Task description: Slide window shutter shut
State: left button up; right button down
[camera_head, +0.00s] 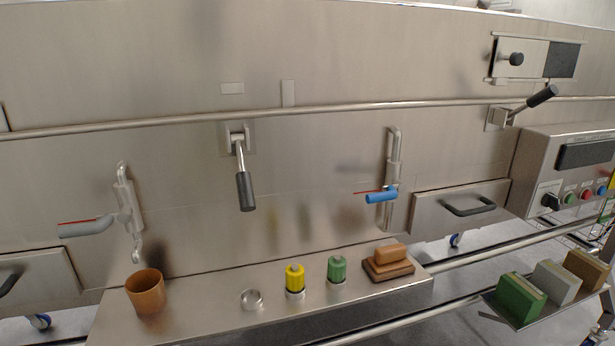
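The window shutter (505,58) is a pale metal plate with a round black knob (515,59), set in a rail frame high on the steel wall at the upper right. It covers the left part of the frame. The dark window (562,60) shows uncovered to its right. Neither of my grippers shows in the head view, so nothing is seen touching the shutter or its knob.
A long horizontal rail (330,108) crosses the wall below the shutter. A black-handled lever (541,96) sticks up just under the window. A control box (560,165) juts out at the right. A shelf (205,322) below holds a brown cup (146,293) and small items.

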aim_at(518, 58)
jog(key=z, duration=1.9)
jog(key=i, duration=1.05)
jog(key=u, duration=2.25)
